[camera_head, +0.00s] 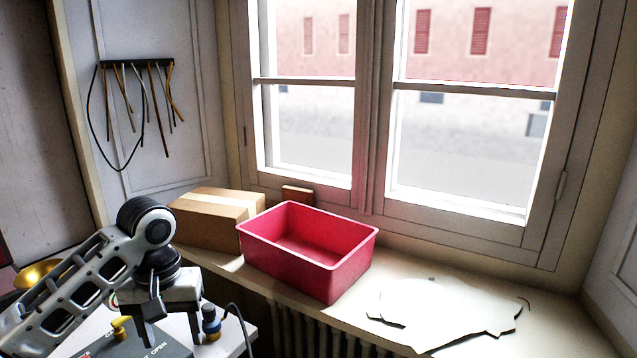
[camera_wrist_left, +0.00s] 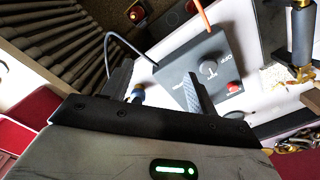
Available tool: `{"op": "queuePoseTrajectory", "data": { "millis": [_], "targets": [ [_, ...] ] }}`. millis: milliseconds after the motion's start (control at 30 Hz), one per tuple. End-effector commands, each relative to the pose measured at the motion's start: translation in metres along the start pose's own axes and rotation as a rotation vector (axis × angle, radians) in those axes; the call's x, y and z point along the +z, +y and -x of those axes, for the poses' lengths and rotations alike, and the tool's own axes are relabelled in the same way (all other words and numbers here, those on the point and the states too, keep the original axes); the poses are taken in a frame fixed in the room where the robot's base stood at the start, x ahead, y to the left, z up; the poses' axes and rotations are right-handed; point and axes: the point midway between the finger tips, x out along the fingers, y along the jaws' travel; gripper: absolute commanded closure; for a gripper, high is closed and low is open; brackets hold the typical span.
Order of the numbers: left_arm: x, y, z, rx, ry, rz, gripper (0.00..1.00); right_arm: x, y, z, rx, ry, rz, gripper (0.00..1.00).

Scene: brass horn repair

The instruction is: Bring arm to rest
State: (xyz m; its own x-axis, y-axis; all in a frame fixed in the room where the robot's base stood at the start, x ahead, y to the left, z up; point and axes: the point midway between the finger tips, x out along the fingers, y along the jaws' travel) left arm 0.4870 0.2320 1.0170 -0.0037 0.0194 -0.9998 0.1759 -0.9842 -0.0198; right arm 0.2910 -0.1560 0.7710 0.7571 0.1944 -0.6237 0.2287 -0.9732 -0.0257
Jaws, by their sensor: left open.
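My left arm comes in from the left in the head view. Its gripper (camera_head: 172,328) points down, open, over a dark box (camera_head: 165,347) lettered "OPEN" on a white bench. In the left wrist view the gripper's two fingers (camera_wrist_left: 160,95) stand apart, with the dark control box (camera_wrist_left: 222,68) beyond them. That box has a round knob (camera_wrist_left: 208,69) and a red button (camera_wrist_left: 234,87). I see nothing held between the fingers. My right gripper is not in view.
A red bin (camera_head: 305,277), empty as far as I see, and a cardboard box (camera_head: 208,235) stand on the windowsill. A pale flat sheet (camera_head: 450,312) lies to their right. Rods hang from a wall rack (camera_head: 137,64). A radiator (camera_head: 310,332) sits below the sill. A cable (camera_head: 240,318) curves beside the bench.

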Motion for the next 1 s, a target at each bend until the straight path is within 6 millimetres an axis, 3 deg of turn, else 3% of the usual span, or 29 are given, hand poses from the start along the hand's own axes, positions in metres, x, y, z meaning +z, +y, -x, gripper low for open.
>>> {"op": "queuePoseTrajectory", "data": {
  "millis": [167,400,567,800,1000],
  "targets": [
    [0.005,0.025,-0.042,0.079,0.043,-0.057,0.41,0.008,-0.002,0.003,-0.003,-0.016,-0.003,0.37],
    [0.017,0.056,-0.097,0.194,0.129,-0.131,0.41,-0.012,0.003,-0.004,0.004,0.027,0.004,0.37],
    [0.034,0.079,-0.140,0.287,0.218,-0.180,0.41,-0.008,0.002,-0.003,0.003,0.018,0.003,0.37],
    [0.091,0.101,-0.212,0.411,0.480,-0.238,0.41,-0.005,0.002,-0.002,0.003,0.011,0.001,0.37],
    [0.152,0.078,-0.241,0.356,0.722,-0.280,0.41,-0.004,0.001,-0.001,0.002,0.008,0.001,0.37]
  ]
}}
